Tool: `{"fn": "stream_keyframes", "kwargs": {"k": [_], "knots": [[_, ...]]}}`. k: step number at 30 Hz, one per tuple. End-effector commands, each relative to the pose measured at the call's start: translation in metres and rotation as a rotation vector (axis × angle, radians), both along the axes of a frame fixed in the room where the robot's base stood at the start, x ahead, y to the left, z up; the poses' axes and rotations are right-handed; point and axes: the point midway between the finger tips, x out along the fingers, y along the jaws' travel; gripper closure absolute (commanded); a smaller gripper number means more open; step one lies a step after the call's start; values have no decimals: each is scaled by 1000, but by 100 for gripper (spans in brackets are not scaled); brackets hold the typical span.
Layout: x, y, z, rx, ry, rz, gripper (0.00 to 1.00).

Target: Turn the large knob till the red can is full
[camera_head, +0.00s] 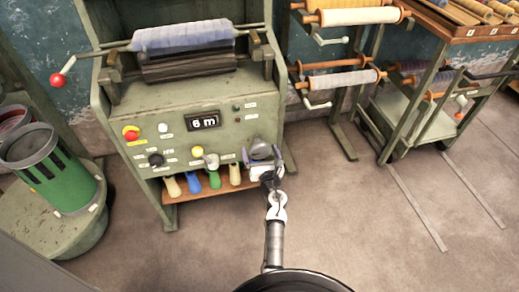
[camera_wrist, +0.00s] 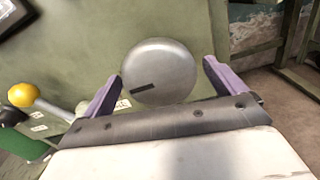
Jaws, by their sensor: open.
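The large knob (camera_wrist: 160,72) is a grey metal disc with a dark slot mark, on the green machine's front panel (camera_head: 200,95). In the head view the knob (camera_head: 260,149) is at the panel's lower right, partly covered by my gripper (camera_head: 263,158). My gripper (camera_wrist: 162,82) is open, with one purple finger on each side of the knob. I cannot tell whether either finger touches it.
The display (camera_head: 203,121) reads "6 m". A smaller lever with a yellow end (camera_wrist: 24,94) is left of the knob. Coloured handles (camera_head: 203,181) stick out on a shelf below. Spool racks (camera_head: 345,80) stand right. The floor (camera_head: 350,220) is clear.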

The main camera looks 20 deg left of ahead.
Motion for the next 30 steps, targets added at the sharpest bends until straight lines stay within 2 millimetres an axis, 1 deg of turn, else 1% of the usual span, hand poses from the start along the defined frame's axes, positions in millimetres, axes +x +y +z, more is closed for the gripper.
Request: {"fn": "stream_keyframes", "kwargs": {"k": [3,6,15,25,26,30], "knots": [[10,7,0,0,0,0,4],[14,9,0,0,0,0,4],[15,10,0,0,0,0,4],[15,10,0,1,1,0,48],[15,10,0,1,1,0,49],[15,10,0,6,4,0,49]]}}
